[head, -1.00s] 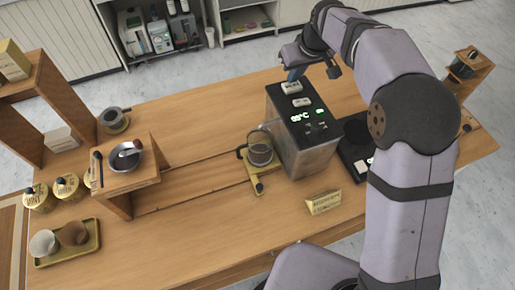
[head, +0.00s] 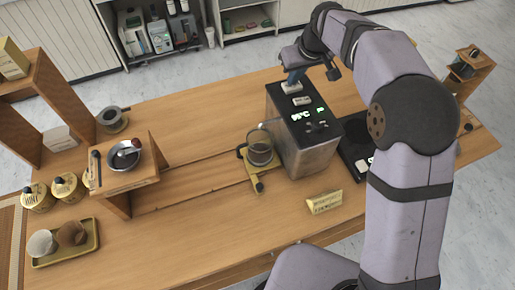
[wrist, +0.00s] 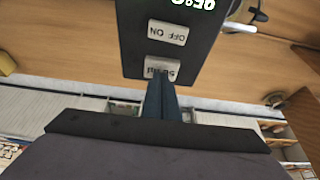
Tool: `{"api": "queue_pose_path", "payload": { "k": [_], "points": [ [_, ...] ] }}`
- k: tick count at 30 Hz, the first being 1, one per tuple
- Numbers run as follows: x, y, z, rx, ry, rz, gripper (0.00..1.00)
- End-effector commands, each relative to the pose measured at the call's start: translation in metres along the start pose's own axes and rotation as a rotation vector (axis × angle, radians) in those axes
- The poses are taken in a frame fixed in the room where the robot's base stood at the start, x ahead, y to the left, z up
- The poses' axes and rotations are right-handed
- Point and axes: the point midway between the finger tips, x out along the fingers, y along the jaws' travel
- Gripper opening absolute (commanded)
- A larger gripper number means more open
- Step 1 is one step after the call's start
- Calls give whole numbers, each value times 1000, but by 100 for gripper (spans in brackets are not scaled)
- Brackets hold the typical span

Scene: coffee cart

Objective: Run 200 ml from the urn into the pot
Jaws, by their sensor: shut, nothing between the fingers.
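The urn (head: 305,155) is a dark box with a black top on the table, and its display reads about 95°C. The glass pot (head: 259,150) with a dark handle stands in front of its left side, on a yellow stand (head: 257,183). I cannot make out any liquid or stream. My gripper (head: 291,80) is shut and empty, fingers pointing down at the far white button (head: 291,88) on the urn's top. In the wrist view the fingertips (wrist: 161,78) meet or hover just over that button (wrist: 160,67); contact is unclear. An OFF/ON switch (wrist: 168,32) lies beside it.
A black scale-like plate (head: 356,150) lies right of the urn. A small sign (head: 324,201) stands in front. A wooden stand with a metal bowl (head: 125,156), yellow canisters (head: 66,187) and a tray with cups (head: 93,238) are at left.

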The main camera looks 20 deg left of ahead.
Motion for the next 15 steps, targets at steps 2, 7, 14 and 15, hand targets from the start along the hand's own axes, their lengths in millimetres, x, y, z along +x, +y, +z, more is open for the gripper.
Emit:
{"api": "queue_pose_path", "payload": {
  "k": [2,7,14,15],
  "points": [
    [2,0,2,0,-2,-1,0],
    [2,0,1,0,-3,-1,0],
    [-5,0,-2,0,-3,-1,0],
    [-7,0,-2,0,-3,-1,0]
  ]
}}
